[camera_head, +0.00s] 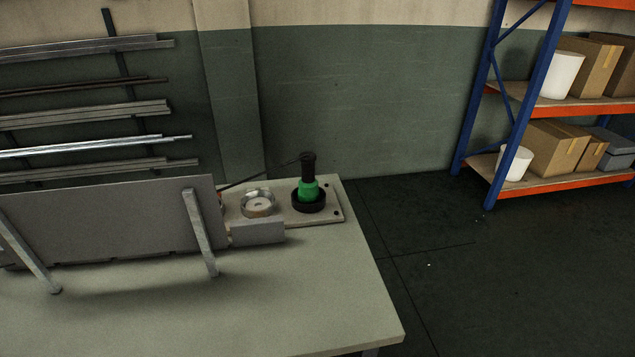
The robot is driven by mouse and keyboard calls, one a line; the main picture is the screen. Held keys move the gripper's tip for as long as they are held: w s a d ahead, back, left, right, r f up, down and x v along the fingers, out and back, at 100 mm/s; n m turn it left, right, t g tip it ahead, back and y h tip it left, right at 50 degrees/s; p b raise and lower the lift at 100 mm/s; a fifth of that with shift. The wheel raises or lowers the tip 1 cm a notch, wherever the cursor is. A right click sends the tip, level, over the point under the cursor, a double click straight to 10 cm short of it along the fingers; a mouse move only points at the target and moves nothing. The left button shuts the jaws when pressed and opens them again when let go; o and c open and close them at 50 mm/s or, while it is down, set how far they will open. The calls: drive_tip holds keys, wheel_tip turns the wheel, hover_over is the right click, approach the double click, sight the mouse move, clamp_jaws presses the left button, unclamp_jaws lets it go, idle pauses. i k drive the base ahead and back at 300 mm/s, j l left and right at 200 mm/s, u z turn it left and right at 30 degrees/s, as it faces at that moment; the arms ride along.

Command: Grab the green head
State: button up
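The green head (308,191) stands upright on a base plate (328,214) at the back right of the table. It has a black cylindrical top (308,168) and sits in a black round ring (308,205). A thin dark rod runs from its top down to the left. My gripper is not in view.
A round metal-and-glass part (258,203) and a grey block (257,232) are left of the green head. A grey panel on legs (110,222) stands on the table (320,290). A blue-orange shelf (550,105) is at right; the floor between is clear.

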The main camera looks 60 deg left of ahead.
sight(308, 192)
drive_tip(key=i+u, duration=0.2)
drive_tip(key=u, duration=0.15)
drive_tip(key=i+l+u, duration=0.1)
drive_tip(key=u, duration=0.25)
drive_tip(key=i+l+u, duration=0.3)
drive_tip(key=i+u, duration=0.1)
drive_tip(key=u, duration=0.35)
drive_tip(key=i+l+u, duration=0.1)
drive_tip(key=u, duration=0.35)
drive_tip(key=i+l+u, duration=0.1)
drive_tip(key=u, duration=0.3)
drive_tip(key=i+l+u, duration=0.1)
drive_tip(key=u, duration=0.35)
drive_tip(key=l+u, duration=0.2)
drive_tip(key=u, duration=0.25)
drive_tip(key=i+l+u, duration=0.15)
drive_tip(key=l+u, duration=0.25)
drive_tip(key=i+l+u, duration=0.1)
drive_tip(key=l+u, duration=0.25)
drive_tip(key=j, duration=0.1)
